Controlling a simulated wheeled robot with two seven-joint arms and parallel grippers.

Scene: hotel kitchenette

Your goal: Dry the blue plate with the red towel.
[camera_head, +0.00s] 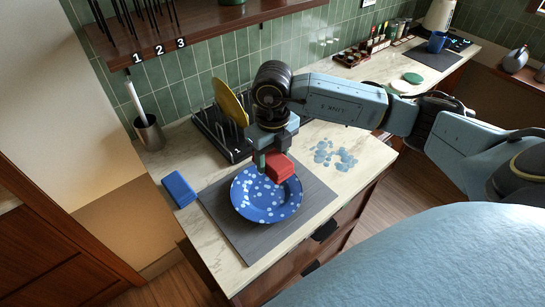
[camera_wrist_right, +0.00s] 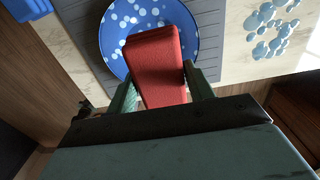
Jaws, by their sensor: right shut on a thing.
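The blue plate (camera_head: 256,207) with pale spots on it lies on a dark grey mat (camera_head: 244,242) on the counter. The folded red towel (camera_head: 281,167) is held by my right gripper (camera_head: 269,158) over the plate's back right part. In the right wrist view the gripper (camera_wrist_right: 158,88) has a finger on each side of the red towel (camera_wrist_right: 154,62), which covers part of the blue plate (camera_wrist_right: 112,20). I cannot tell whether the towel touches the plate. My left gripper does not show in the head view.
A blue sponge-like block (camera_head: 179,188) lies left of the mat. A rack (camera_head: 222,132) holding a yellow plate (camera_head: 229,101) stands behind. Water-like blue drops (camera_head: 335,155) lie on the counter to the right. A utensil cup (camera_head: 149,132) stands at the back left.

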